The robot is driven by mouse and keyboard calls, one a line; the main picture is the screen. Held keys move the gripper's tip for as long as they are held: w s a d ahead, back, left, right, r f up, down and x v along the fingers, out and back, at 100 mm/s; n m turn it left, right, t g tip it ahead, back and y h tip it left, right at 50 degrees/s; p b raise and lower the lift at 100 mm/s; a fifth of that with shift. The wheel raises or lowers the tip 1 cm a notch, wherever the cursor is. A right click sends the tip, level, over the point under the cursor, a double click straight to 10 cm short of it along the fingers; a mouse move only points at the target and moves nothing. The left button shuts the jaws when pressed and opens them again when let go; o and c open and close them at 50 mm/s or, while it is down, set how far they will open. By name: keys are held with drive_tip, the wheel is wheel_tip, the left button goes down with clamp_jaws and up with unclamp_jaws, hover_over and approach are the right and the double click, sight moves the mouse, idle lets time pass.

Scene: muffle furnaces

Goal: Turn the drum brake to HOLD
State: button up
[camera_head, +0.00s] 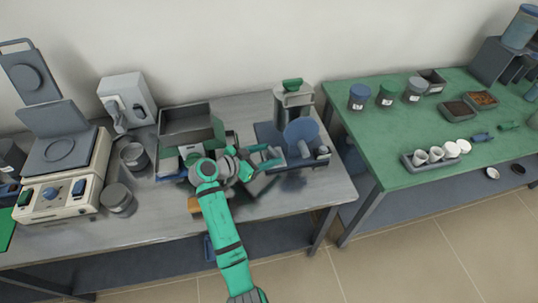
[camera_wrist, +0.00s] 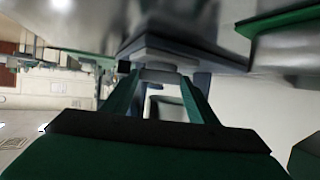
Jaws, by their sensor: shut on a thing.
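A dark blue device (camera_head: 268,135) with a round blue disc (camera_head: 300,132) stands near the right end of the steel bench; I take it for the drum unit. My green-fingered gripper (camera_head: 274,157) reaches in from the left at its front edge. In the wrist view my gripper (camera_wrist: 163,78) has its fingers on either side of a pale grey part (camera_wrist: 162,74), which I take for the drum brake's handle. The fingers are shut on it. The HOLD mark and the handle's setting cannot be read.
A grey canister with a green top (camera_head: 293,98) stands behind the disc. A grey open bin (camera_head: 186,122) is to the left, with metal pots (camera_head: 118,199) and a cream heater (camera_head: 66,178) further left. A green table (camera_head: 375,140) stands right, across a narrow gap.

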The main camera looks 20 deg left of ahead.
drive_tip(key=shift+a+f+m, duration=0.1)
drive_tip(key=shift+f+m, duration=0.1)
drive_tip(key=shift+m, duration=0.1)
drive_tip(key=o, duration=0.8)
drive_tip(key=shift+c, duration=0.2)
drive_tip(key=shift+r, duration=0.15)
drive_tip(key=v, duration=1)
drive_tip(key=shift+s+a, duration=0.25)
drive_tip(key=shift+a, duration=0.15)
drive_tip(key=shift+r, duration=0.1)
